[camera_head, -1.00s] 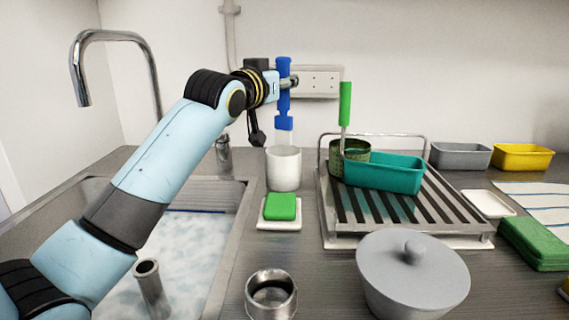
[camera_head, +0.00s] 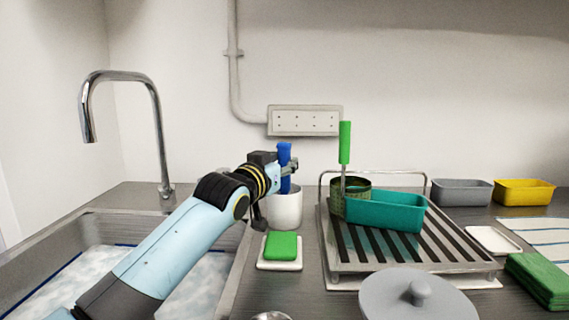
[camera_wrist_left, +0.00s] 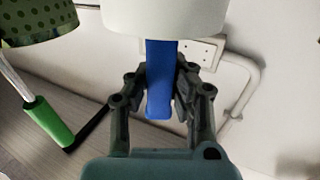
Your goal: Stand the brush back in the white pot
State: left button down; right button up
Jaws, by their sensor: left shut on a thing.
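The brush has a blue handle (camera_head: 285,152) and stands upright, its lower end inside the white pot (camera_head: 285,211) and hidden by the pot's wall. The pot stands on the counter right of the sink. My left gripper (camera_head: 288,168) is shut on the blue handle just above the pot's rim. In the left wrist view, the picture is upside down: the blue handle (camera_wrist_left: 159,75) runs from the white pot (camera_wrist_left: 165,15) between the fingers (camera_wrist_left: 159,92). I cannot tell whether the brush touches the pot's bottom. My right gripper is not in view.
A green sponge (camera_head: 281,245) on a white dish sits in front of the pot. A drying rack (camera_head: 345,267) to the right holds a teal tub (camera_head: 385,212) and a can with an upright green-handled tool (camera_head: 345,143).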

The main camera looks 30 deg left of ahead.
pick_arm(q)
jog(key=c, duration=1.2)
grip_release()
jog(key=shift+r, duration=0.2)
jog(key=s, duration=1.2)
jog(key=shift+d, duration=0.25)
jog(key=shift+f, duration=0.1)
